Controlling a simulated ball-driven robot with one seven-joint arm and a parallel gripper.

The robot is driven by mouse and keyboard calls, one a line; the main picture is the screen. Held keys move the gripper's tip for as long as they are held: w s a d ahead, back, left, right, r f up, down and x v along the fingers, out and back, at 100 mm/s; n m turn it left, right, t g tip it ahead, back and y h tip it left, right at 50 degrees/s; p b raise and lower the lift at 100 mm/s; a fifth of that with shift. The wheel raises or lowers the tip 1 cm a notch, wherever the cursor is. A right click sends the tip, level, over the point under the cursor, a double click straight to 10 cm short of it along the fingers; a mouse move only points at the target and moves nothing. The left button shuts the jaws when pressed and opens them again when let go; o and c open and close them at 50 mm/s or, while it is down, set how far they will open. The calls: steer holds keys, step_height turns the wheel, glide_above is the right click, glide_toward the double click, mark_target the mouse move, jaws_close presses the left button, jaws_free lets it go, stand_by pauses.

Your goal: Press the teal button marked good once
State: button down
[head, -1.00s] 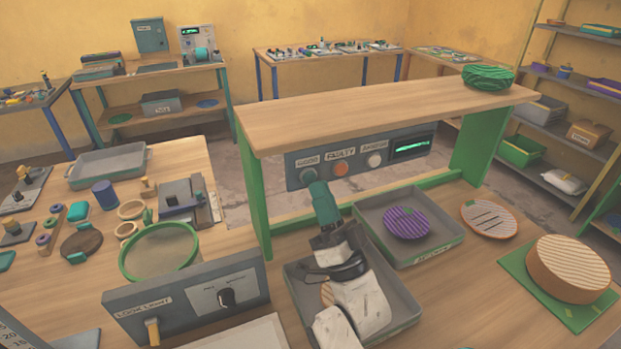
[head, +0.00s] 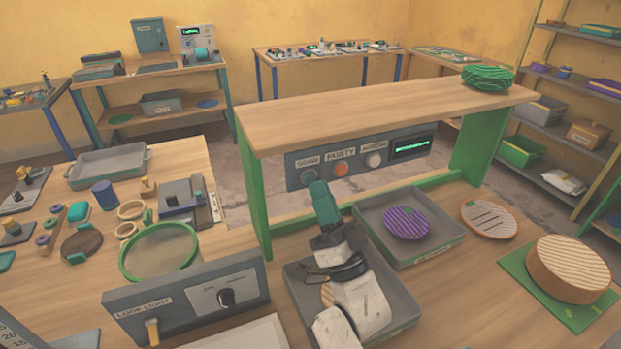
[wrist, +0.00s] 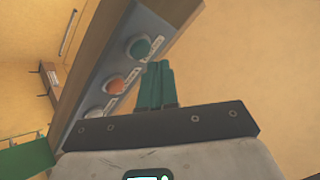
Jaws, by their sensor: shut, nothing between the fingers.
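The teal button marked good (head: 308,178) is at the left end of the grey panel (head: 330,172) under the raised shelf. It also shows in the wrist view (wrist: 138,48), just beyond the fingertips. The orange faulty button (head: 341,169) and a white button (head: 374,160) sit to its right. My gripper (head: 318,186) has its teal fingers shut and empty, overlapping the lower edge of the teal button in the head view. In the wrist view the shut fingertips (wrist: 159,64) lie slightly beside and below the teal button. I cannot tell whether they touch it.
A wooden shelf (head: 380,112) on green legs overhangs the panel. Below my arm is a grey tray (head: 398,318); another tray (head: 448,240) holds a purple disc (head: 406,223). A lamp-switch box (head: 190,300) and green-rimmed lens (head: 125,272) stand at left.

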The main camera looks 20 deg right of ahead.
steer(key=shift+w, duration=0.15)
stand_by(0.4)
steer(key=shift+w+b, duration=0.3)
steer(key=shift+b, duration=0.15)
steer(key=shift+w+b, duration=0.35)
stand_by(0.6)
steer(key=shift+s, duration=0.8)
steer(key=shift+s+p, duration=0.7)
steer(key=shift+s, duration=1.85)
